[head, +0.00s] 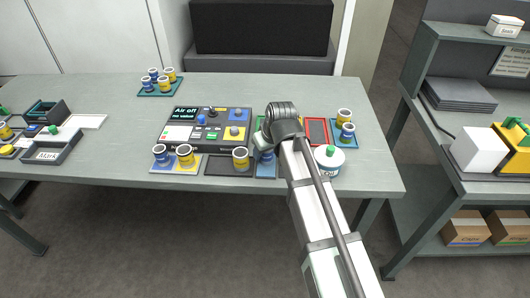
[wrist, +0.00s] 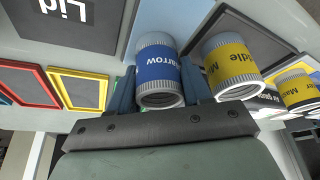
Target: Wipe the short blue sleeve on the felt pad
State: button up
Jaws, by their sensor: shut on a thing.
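My gripper (wrist: 158,82) is shut on a blue sleeve (wrist: 160,66) with grey ends and a label ending in "arrow". One finger is on each side of it. In the head view my gripper (head: 268,146) is over the front middle of the table, and the blue sleeve (head: 267,156) is partly hidden under it. A blue mat (head: 266,171) lies just below it; I cannot tell whether they touch. A red-framed dark pad (head: 317,131) lies right of my wrist. I cannot tell for sure which surface is the felt pad.
A yellow sleeve (head: 240,158) on a dark mat (head: 218,168) stands close left of my gripper. A control panel (head: 208,128) reads "Air off". Blue and yellow sleeves (head: 184,155) stand on a mat further left. A white pot (head: 329,161) stands right of my arm.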

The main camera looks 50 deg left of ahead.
aim_at(263, 160)
jog(key=shift+w+a, duration=0.35)
jog(key=shift+d, duration=0.1)
jog(key=shift+s+d, duration=0.8)
jog(key=shift+s, duration=0.05)
jog(key=shift+s+d+r, duration=0.1)
jog(key=shift+s+d, duration=0.6)
jog(key=shift+a, duration=0.1)
jog(key=shift+w+a, duration=0.75)
jog(key=shift+w, duration=0.05)
